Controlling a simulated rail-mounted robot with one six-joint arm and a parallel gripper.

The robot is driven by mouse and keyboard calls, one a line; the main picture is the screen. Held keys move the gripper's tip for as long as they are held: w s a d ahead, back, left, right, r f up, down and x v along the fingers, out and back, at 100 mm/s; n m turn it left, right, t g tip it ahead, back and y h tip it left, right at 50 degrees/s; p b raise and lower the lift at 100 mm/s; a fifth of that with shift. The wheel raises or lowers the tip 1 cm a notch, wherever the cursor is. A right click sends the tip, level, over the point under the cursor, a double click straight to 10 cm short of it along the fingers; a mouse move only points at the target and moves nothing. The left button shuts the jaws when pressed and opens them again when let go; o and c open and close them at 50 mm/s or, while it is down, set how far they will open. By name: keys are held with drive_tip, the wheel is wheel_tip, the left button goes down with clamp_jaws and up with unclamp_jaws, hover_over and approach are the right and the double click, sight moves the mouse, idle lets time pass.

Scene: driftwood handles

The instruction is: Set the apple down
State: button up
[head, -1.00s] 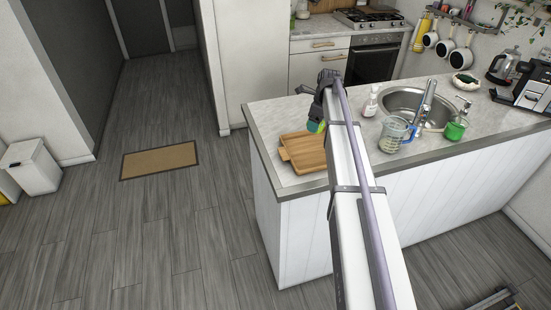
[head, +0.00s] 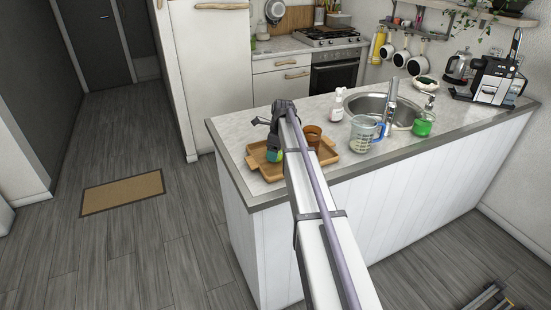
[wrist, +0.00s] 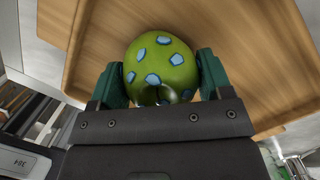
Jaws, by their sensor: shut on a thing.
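The apple is a green ball with pale blue spots, held between the teal fingers of my gripper in the wrist view (wrist: 160,66). In the head view only a small green part of it (head: 275,156) shows beside my arm. My gripper (head: 272,148) is shut on it, one finger at each side. It is over the wooden tray (head: 254,157), whose raised rim also shows in the wrist view (wrist: 88,55). I cannot tell whether the apple touches the tray floor.
A brown cup (head: 313,133) stands at the tray's right part, behind my arm. A measuring jug (head: 362,134), a white soap bottle (head: 336,106) and a green container (head: 423,124) stand by the sink (head: 372,103). Bare counter (head: 235,122) lies left of the tray.

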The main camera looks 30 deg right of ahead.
drive_tip(key=shift+r, duration=0.2)
drive_tip(key=shift+f, duration=0.3)
drive_tip(key=o, duration=1.1)
drive_tip(key=shift+r, duration=0.1)
drive_tip(key=shift+c, duration=0.2)
wheel_tip(320, 180, up, 12)
drive_tip(key=s+d+p, duration=0.1)
drive_tip(key=p, duration=1.1)
drive_tip(key=shift+d+r, duration=0.15)
drive_tip(key=shift+d, duration=0.1)
